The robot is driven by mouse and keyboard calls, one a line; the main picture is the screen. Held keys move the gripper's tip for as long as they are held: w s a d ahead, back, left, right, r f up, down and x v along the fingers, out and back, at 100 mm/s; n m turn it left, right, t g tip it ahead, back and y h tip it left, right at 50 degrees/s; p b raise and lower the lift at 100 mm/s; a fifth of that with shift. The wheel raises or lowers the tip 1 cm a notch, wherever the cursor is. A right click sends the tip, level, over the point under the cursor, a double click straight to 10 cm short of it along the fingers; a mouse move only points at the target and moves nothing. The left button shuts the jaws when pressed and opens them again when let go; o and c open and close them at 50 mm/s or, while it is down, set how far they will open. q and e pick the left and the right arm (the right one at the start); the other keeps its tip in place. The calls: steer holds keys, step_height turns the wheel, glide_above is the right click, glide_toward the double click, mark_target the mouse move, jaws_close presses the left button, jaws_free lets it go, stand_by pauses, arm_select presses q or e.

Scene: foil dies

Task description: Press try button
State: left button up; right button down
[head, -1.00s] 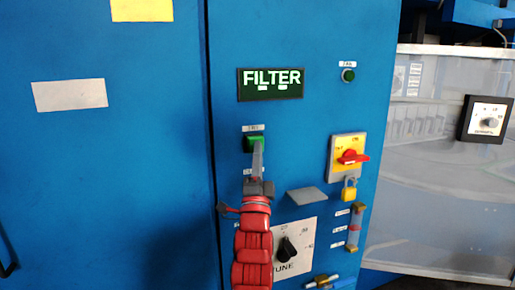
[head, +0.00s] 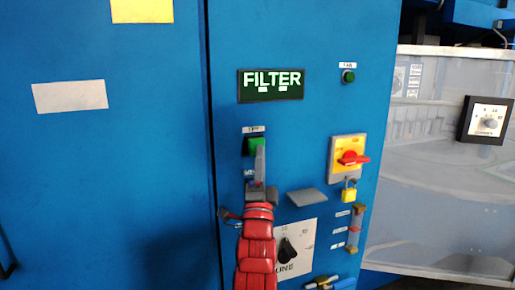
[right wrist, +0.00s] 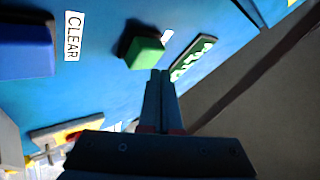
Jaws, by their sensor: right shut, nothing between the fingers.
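The green try button (head: 250,146) sits on the blue cabinet front, under a small white label and below the FILTER display. In the right wrist view the green button (right wrist: 145,50) stands out from the panel as a raised block. My right gripper (head: 260,150) is shut and empty, its tips overlapping the button's right side in the head view. In the right wrist view the shut fingertips (right wrist: 160,73) lie just below the button's lower right corner. I cannot tell whether they touch it. My left gripper is not in view.
A blue button (right wrist: 27,50) stands beside the CLEAR label (right wrist: 74,36). The FILTER display (head: 271,84) is above the button. A TUNE dial (head: 288,250) is below.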

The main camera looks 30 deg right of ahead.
steer(key=shift+s+a, duration=0.2)
steer(key=shift+s, duration=0.6)
steer(key=shift+s+a, duration=0.2)
steer(key=shift+s, duration=0.6)
steer(key=shift+s+a, duration=0.2)
steer(key=shift+s, duration=0.6)
